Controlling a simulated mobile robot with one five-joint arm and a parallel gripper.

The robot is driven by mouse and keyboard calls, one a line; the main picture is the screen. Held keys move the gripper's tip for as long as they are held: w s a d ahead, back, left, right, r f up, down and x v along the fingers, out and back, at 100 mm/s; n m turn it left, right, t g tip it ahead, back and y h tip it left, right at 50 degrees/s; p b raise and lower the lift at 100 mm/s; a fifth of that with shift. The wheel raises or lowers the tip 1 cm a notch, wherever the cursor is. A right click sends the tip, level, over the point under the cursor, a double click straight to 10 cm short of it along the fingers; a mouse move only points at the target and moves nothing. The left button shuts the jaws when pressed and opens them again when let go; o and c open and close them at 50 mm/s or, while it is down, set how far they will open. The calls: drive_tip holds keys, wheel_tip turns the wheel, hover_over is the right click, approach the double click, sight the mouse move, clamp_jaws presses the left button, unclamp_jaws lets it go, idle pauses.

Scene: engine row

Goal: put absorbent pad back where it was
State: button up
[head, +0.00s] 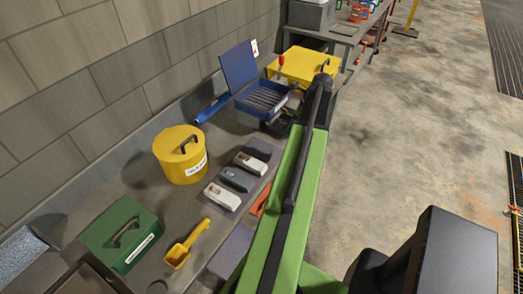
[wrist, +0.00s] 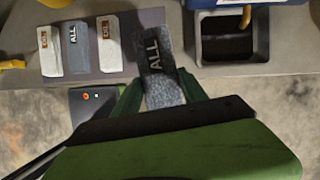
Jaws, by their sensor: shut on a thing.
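My gripper (wrist: 163,86) is shut on an absorbent pad (wrist: 160,64) in the wrist view. The pad is speckled grey with a dark band reading "ALL", and points slightly left. Its far end appears over or beside the right end of a purplish-grey mat (wrist: 113,12); I cannot tell whether it touches. Three other pads lie in a row on the mat: a white one (wrist: 49,50), a grey "ALL" one (wrist: 78,48) and another white one (wrist: 109,43). In the head view the mat's far end (head: 259,147) looks bare. My arm hides the gripper and held pad there.
A dark open bin (wrist: 236,42) is right of the held pad in the wrist view. In the head view, an open blue case (head: 262,97), yellow canister (head: 180,155), green box (head: 120,233) and yellow scoop (head: 186,245) stand on the bench. Concrete floor (head: 400,120) is open at right.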

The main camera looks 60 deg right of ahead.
drive_tip(key=m+b, duration=0.2)
drive_tip(key=b, duration=0.2)
hover_over(261, 151)
drive_tip(key=s, duration=0.1)
wheel_tip(261, 151, down, 4)
drive_tip(key=shift+h, duration=0.3)
drive_tip(key=f+b, duration=1)
drive_tip(key=shift+s+d+f+b, duration=0.1)
drive_tip(key=shift+s+f+b, duration=0.15)
drive_tip(key=shift+b, duration=0.05)
drive_tip(key=shift+r, duration=0.25)
drive_tip(key=shift+f, duration=0.2)
drive_tip(key=o, duration=1.5)
drive_tip(key=shift+c, duration=0.2)
